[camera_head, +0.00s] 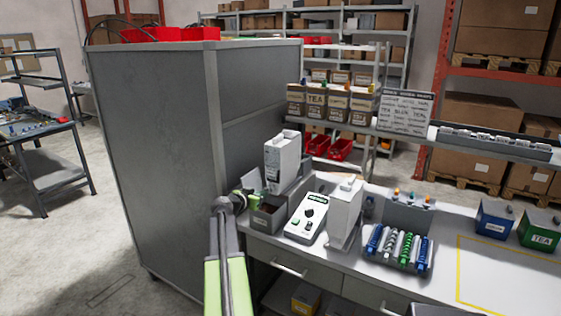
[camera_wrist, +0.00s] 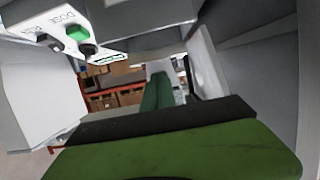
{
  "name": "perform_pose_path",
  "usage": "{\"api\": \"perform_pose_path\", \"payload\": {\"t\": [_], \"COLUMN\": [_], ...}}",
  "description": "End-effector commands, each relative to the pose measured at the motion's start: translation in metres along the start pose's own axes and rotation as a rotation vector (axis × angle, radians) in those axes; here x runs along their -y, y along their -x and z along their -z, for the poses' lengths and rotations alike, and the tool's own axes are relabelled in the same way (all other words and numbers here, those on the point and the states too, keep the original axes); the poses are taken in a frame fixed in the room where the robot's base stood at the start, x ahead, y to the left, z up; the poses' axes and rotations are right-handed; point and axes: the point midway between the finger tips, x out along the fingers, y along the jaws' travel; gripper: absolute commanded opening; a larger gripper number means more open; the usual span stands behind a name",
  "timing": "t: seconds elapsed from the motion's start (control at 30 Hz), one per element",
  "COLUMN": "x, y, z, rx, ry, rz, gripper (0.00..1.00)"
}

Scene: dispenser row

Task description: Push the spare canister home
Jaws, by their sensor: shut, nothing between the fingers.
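My gripper (camera_head: 249,200) is at the left end of the bench, beside a low grey open-topped bin (camera_head: 268,215). In the wrist view its green fingers (camera_wrist: 157,92) are together with nothing between them. A tall white canister-like unit (camera_head: 282,162) stands upright just behind and right of my gripper, in a grey holder (camera_head: 298,190). A second tall white unit (camera_head: 345,214) stands further right and also shows in the wrist view (camera_wrist: 38,100). I cannot tell which one is the spare canister, or whether my gripper touches anything.
A control box (camera_head: 305,219) with a green button lies between the white units. A rack of coloured tubes (camera_head: 399,249) stands to its right, then a blue tin (camera_head: 494,221) and a green tin (camera_head: 539,231). A tall grey cabinet (camera_head: 155,155) closes off the left.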

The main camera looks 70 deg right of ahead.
Motion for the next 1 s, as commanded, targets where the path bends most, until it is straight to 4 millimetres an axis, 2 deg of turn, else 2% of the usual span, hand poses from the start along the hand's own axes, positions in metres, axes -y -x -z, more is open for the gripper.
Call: {"api": "perform_pose_path", "payload": {"t": [0.27,0.87,1.0], "x": [0.000,0.000,0.000], "y": [-0.001,-0.024,-0.024], "z": [0.000,0.007,0.007], "rx": [0.000,0.000,0.000], "ry": [0.000,0.000,0.000], "rz": [0.000,-0.001,0.000], "gripper": [0.00,0.00,0.00]}}
